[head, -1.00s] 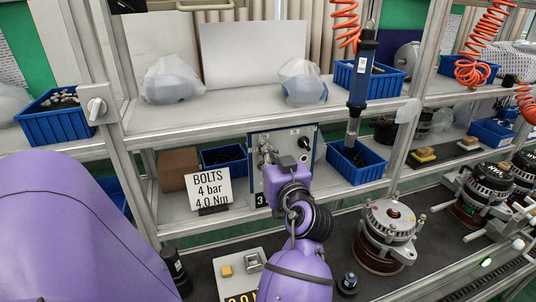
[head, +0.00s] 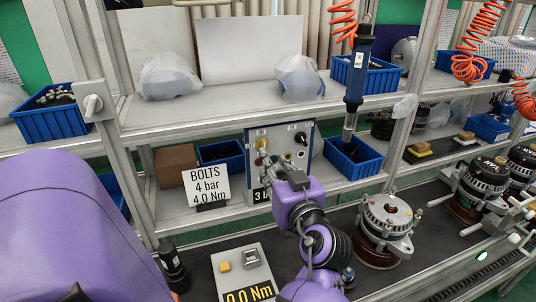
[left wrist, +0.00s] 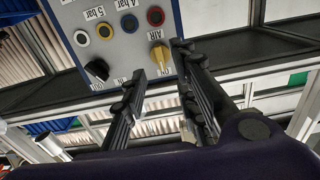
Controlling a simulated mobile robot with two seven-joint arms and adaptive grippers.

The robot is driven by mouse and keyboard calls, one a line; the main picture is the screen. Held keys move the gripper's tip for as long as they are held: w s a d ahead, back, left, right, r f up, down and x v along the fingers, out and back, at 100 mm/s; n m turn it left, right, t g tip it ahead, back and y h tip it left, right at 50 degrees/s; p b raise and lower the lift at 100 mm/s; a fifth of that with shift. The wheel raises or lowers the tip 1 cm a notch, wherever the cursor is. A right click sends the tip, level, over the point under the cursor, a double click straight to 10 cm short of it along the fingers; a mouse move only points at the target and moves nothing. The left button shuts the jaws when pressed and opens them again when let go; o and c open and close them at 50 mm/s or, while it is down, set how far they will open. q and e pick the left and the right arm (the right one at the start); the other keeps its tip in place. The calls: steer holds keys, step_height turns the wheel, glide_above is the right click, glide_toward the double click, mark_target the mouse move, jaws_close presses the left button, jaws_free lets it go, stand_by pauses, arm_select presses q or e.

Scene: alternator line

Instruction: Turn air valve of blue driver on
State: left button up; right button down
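The blue driver (head: 359,72) hangs upright at the shelf front, its tip above a blue bin. A grey control panel (head: 281,137) with a blue frame stands on the lower shelf. Its yellow air valve knob (left wrist: 159,58) sits beside the AIR lettering in the left wrist view; in the head view the knob (head: 262,145) is just above my fingers. My left gripper (left wrist: 159,66) is open, with its fingertips on either side of the knob in the picture; I cannot tell whether they touch it. It also shows in the head view (head: 268,163). My right gripper is not in view.
A black knob (left wrist: 97,69) and colored ports share the panel. A BOLTS sign (head: 207,186) stands left of it, a blue bin (head: 355,172) right. An alternator (head: 386,222) and a torque display box (head: 243,273) are on the bench below.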

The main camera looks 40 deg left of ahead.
arm_select(q)
steer(key=v, duration=0.5)
stand_by(0.6)
